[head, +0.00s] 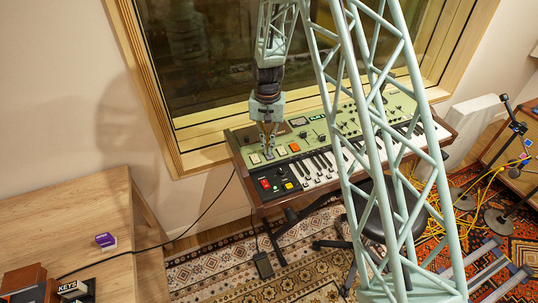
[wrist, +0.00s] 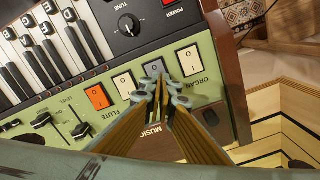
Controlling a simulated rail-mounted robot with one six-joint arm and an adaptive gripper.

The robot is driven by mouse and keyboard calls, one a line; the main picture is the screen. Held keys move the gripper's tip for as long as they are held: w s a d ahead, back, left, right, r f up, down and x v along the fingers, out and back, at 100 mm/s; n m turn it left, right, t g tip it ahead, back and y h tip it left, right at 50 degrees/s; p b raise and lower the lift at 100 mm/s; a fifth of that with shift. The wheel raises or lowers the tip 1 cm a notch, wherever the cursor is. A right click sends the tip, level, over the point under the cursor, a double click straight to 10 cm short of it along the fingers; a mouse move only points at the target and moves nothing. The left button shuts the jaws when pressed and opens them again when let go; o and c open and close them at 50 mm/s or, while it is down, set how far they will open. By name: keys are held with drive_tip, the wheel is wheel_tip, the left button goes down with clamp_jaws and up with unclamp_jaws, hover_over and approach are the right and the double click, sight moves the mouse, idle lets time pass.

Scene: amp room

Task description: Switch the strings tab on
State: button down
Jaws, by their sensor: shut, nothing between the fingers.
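The keyboard's green panel (head: 285,138) carries a row of rocker tabs at its left end. In the wrist view, seen upside down, the row runs from an orange tab (wrist: 97,97) through a white tab (wrist: 125,84) and a grey tab (wrist: 155,68) to a white tab (wrist: 189,60) by the label ORGAN. FLUTE is readable near the orange end. No strings label is readable; my fingers cover part of the lettering. My gripper (wrist: 162,88) is shut and empty, its tips at the grey tab; touching or apart I cannot tell. My gripper (head: 268,150) hides part of the row in the head view.
A red power switch (head: 265,184) and a tune knob (wrist: 129,25) lie on a black panel beside the tabs. Sliders (wrist: 70,120) stand past the orange tab. The window (head: 220,60) rises behind the keyboard. A wooden desk (head: 90,215) stands at left.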

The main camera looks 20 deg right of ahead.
drive_tip(key=shift+f, duration=0.2)
idle(0.4)
drive_tip(key=shift+r+p, duration=1.45)
drive_tip(key=shift+r, duration=2.05)
drive_tip(key=shift+r, duration=0.15)
